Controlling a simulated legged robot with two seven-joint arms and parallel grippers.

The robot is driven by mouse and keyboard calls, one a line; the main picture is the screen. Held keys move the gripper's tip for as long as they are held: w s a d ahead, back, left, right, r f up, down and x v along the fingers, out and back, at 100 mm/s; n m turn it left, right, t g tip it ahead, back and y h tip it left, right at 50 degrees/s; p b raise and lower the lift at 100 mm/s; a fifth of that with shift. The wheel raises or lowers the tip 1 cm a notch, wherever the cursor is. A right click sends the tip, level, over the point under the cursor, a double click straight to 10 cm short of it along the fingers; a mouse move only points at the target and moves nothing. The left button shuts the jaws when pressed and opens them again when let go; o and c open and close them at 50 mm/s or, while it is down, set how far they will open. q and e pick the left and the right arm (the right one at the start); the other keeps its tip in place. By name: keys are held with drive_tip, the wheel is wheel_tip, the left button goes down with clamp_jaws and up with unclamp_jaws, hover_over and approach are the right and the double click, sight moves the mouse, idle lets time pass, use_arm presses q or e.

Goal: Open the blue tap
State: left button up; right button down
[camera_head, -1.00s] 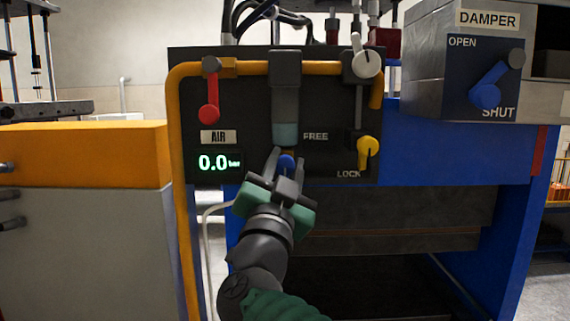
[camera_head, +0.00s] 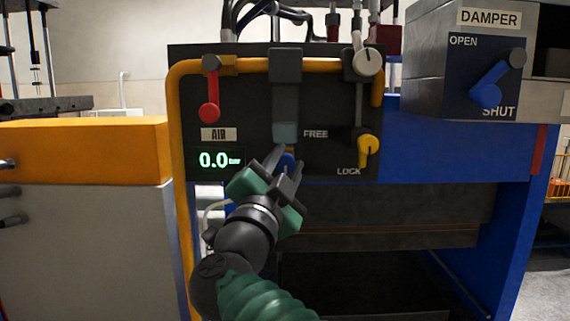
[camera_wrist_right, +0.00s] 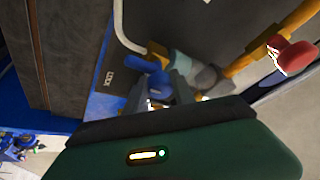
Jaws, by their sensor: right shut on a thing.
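The blue tap (camera_head: 287,160) sits under the clear bowl (camera_head: 285,132) on the black air panel. Most of it is hidden behind my right gripper's fingers. My right gripper (camera_head: 286,168) reaches up to it from below and is shut on its handle. In the right wrist view the blue tap (camera_wrist_right: 152,70) shows at the tips of my right gripper (camera_wrist_right: 161,90). How far the tap is turned is hard to tell. My left gripper is in neither view.
A red lever (camera_head: 209,103) hangs left of the bowl, above a display (camera_head: 219,160) reading 0.0 bar. An orange pipe (camera_head: 178,200) runs down the left.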

idle(0.4)
drive_tip(key=c, duration=1.1)
unclamp_jaws()
drive_tip(key=b+v, duration=0.7)
drive_tip(key=v, duration=0.9)
drive_tip(key=shift+s+a+f, duration=0.15)
drive_tip(key=shift+s, duration=0.15)
